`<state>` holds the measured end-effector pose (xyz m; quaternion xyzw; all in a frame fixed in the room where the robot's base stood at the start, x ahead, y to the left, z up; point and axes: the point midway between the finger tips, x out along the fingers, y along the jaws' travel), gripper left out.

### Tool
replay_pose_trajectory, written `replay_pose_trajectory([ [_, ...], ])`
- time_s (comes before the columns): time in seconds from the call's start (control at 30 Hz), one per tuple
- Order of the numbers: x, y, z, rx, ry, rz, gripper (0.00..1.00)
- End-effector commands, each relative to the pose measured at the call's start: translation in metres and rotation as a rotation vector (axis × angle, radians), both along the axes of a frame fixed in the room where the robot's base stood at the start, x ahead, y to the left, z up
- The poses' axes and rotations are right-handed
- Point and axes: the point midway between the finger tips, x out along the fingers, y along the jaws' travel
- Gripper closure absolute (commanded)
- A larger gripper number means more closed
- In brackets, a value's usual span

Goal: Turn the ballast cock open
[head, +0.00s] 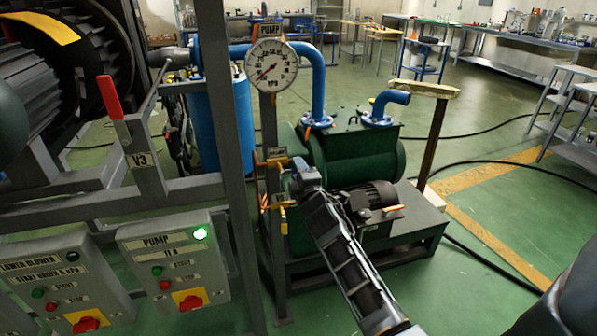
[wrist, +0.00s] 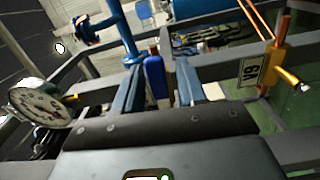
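My gripper (head: 303,174) is at the upright post left of the green pump (head: 350,150) in the head view. In the wrist view its two grey-blue fingers (wrist: 160,84) are apart, with a blue upright piece (wrist: 155,77) showing between them. I cannot tell whether it lies in the grip or beyond it. Small yellow fittings (head: 276,162) sit on the post beside my gripper, partly hidden by it. The wrist view shows a yellow valve body (wrist: 270,66) with a metal end and a tag, right of the fingers. No fitting is legibly marked as the ballast cock.
A round gauge marked PUMP (head: 271,65) tops the post; it also shows in the wrist view (wrist: 40,104). Left are a red-handled lever (head: 109,97) tagged V3 and a PUMP switch box (head: 173,265) with a lit green lamp. Open green floor (head: 480,205) lies right of the pump.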

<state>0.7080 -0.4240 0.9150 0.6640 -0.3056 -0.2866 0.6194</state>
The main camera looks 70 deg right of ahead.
Motion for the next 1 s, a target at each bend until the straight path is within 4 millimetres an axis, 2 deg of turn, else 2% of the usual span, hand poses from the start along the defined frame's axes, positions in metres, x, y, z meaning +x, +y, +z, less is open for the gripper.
replay_pose_trajectory([
  [0.37, -0.004, 0.005, -0.001, -0.001, -0.001, 0.001, 0.55],
  [0.8, -0.044, 0.052, -0.002, -0.001, 0.001, 0.001, 0.55],
  [1.0, -0.051, 0.059, 0.0, 0.001, -0.001, 0.0, 0.55],
])
